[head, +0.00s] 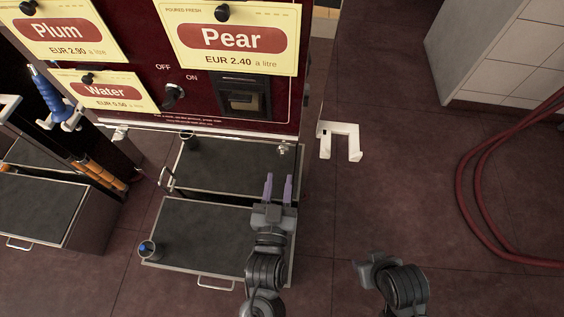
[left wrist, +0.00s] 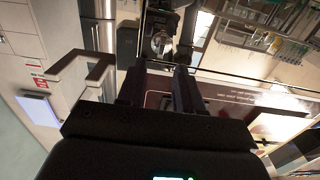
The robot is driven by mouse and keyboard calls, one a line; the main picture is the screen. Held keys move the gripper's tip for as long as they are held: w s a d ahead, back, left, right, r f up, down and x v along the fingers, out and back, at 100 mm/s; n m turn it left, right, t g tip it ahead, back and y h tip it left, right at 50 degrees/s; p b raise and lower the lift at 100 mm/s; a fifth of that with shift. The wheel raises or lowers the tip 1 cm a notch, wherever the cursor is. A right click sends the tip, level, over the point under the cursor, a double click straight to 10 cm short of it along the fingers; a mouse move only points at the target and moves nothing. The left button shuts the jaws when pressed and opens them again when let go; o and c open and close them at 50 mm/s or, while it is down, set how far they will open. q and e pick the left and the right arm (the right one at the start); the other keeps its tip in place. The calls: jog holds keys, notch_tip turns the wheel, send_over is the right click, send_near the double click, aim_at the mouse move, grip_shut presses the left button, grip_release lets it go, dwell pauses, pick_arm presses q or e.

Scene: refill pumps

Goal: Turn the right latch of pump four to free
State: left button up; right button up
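The pump with the yellow Pear sign (head: 232,38) has a dark red front panel. A small silver fitting (head: 283,148), which looks like a latch, is at the right end of the panel's lower edge; its setting is too small to read. My left gripper (head: 278,188) is below this fitting in the picture, its two purple fingers pointing up toward it, apart and empty. In the left wrist view the dark fingers (left wrist: 158,88) stand apart, with a shiny round metal part (left wrist: 162,43) beyond the gap. My right arm is at the lower right; its fingers (head: 370,266) are not clear.
A white bracket (head: 338,138) juts from the pump's right side. A black switch (head: 174,93) is between OFF and ON. Red hoses (head: 473,200) lie on open floor at right.

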aim_at(282, 158)
pick_arm(q)
jog(key=w, duration=0.2)
jog(key=w+b, duration=0.1)
jog(key=w, duration=0.1)
jog(key=w+b, duration=0.1)
jog(key=w, duration=0.1)
jog(key=shift+d, duration=0.3)
grip_shut()
